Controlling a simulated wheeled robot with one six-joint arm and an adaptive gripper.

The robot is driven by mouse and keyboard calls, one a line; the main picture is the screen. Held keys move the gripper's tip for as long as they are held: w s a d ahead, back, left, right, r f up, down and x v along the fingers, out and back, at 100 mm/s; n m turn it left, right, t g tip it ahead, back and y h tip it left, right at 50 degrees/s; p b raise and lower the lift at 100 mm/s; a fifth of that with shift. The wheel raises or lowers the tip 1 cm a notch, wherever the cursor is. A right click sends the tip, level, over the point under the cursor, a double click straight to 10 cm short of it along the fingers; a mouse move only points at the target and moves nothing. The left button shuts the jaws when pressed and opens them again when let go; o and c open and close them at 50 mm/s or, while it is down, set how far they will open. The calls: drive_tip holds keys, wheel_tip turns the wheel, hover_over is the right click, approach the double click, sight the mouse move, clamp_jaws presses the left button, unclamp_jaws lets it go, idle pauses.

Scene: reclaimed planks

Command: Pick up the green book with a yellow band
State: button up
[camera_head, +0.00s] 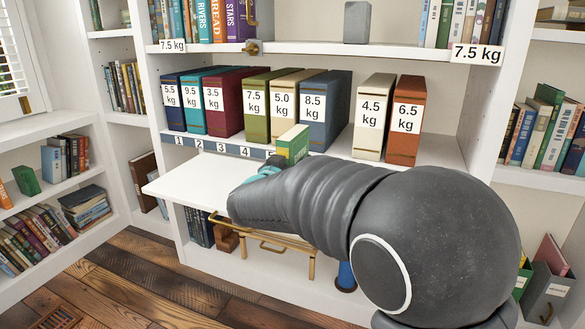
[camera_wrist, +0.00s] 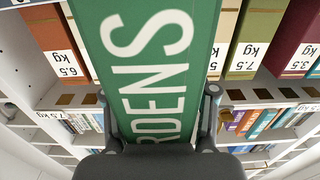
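The green book (camera_head: 293,146) stands just beyond my arm's end in the head view, in front of the shelf row, with a pale top face. Its cover fills the middle of the wrist view (camera_wrist: 160,55), with large white letters ending in "RDENS".
A white pull-out board (camera_head: 195,187) juts out below the shelf. Behind stand several weight-labelled books, including an olive one (camera_head: 257,122), a blue one (camera_head: 325,112) and an orange one (camera_head: 405,140). A grey block (camera_head: 356,22) sits on the shelf above. The board's left part is bare.

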clamp_jaws()
drive_tip(key=shift+r, duration=0.1)
